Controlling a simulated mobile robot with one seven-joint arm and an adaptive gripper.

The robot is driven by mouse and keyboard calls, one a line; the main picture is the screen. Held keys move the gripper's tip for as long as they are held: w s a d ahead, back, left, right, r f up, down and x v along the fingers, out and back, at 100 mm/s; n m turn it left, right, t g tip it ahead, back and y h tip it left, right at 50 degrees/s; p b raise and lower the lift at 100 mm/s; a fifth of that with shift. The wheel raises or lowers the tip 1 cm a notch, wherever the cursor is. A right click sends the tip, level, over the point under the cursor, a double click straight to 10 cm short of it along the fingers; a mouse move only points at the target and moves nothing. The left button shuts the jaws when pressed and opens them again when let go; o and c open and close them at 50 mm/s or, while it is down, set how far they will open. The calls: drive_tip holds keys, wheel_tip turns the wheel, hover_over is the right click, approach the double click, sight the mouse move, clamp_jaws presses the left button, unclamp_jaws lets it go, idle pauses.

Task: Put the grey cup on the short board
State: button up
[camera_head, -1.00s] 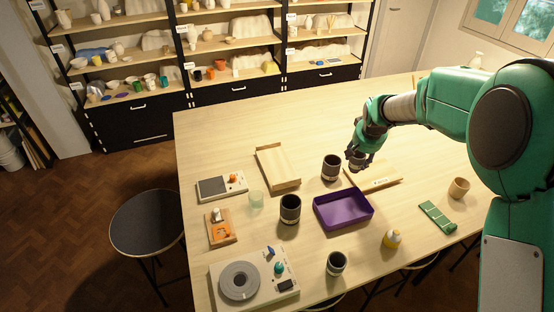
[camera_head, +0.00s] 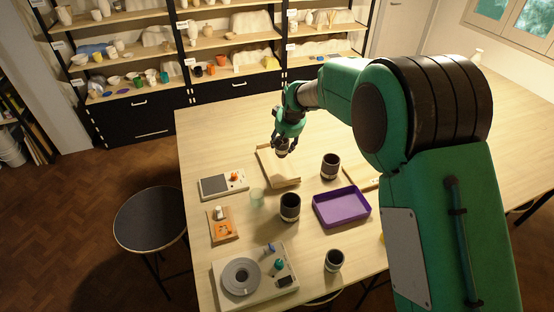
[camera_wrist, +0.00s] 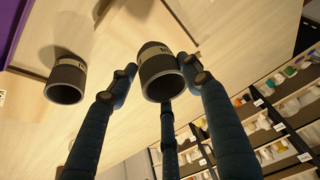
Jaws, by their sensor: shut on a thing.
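My gripper (camera_head: 287,142) is shut on a grey cup (camera_head: 281,150) and holds it over the far end of the left wooden board (camera_head: 281,172). The wrist view shows this dark grey cup (camera_wrist: 161,72) with a paler lettered band between the fingers. The cup hides part of the board, and I cannot tell whether it touches the wood. A second wooden board (camera_head: 368,184) lies behind the purple tray, partly hidden by my arm. I cannot tell which board is the short one.
Similar dark cups stand right of the left board (camera_head: 331,167), in front of it (camera_head: 290,208) and near the front edge (camera_head: 334,261). A purple tray (camera_head: 342,221), a glass (camera_head: 257,197) and a scale (camera_head: 223,186) are nearby. The far tabletop is clear.

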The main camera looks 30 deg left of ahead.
sight(283, 154)
drive_tip(key=shift+f, duration=0.1)
drive_tip(key=shift+f, duration=3)
drive_tip(key=shift+f, duration=0.1)
drive_tip(key=shift+f, duration=1.75)
drive_tip(key=shift+f+b, duration=0.15)
drive_tip(key=shift+b, duration=0.15)
drive_tip(key=o, duration=1.3)
drive_tip(key=shift+c, duration=0.2)
drive_tip(key=v, duration=1.2)
drive_tip(key=shift+p, duration=0.3)
